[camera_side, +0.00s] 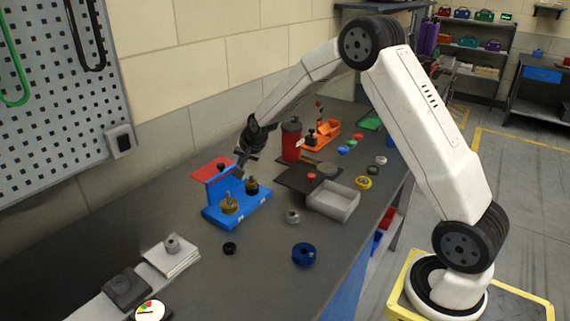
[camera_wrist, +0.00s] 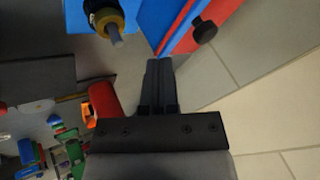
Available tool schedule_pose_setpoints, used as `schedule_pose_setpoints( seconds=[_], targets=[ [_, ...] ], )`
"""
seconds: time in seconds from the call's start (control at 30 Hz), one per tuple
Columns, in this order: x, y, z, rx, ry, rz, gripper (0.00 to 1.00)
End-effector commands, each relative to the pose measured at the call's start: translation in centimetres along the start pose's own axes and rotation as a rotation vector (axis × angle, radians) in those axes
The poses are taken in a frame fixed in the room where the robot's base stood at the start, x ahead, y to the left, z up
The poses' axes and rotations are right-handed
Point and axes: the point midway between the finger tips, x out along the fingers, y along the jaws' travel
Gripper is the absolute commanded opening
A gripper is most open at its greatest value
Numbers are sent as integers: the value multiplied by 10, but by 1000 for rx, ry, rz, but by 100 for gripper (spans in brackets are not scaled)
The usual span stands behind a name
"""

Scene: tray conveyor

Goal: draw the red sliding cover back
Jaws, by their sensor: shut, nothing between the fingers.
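A small dark knob (camera_side: 221,167) stands on the cover. In the wrist view the red cover (camera_wrist: 228,17) and its round dark knob (camera_wrist: 204,30) are at the upper right. My gripper (camera_side: 239,174) is shut and empty, just right of the knob and close to the wall's end. In the wrist view my gripper (camera_wrist: 159,64) points at the cover's near corner; the knob is not between its fingers. I cannot tell whether they touch the cover.
A red canister (camera_side: 291,140), a dark plate (camera_side: 298,180) and a grey open tray (camera_side: 334,201) are to the right. The wall is behind the fixture.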

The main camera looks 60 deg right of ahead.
Motion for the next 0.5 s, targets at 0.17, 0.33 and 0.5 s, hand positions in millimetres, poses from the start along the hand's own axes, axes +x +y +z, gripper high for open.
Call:
schedule_pose_setpoints(
  seconds=[0.17, 0.33, 0.5],
  targets=[
    [-23, 1, 0, 0, 1, -1, 0],
    [-44, 1, 0, 0, 0, 0, 0],
    [-64, 1, 0, 0, 0, 1, 0]
  ],
)
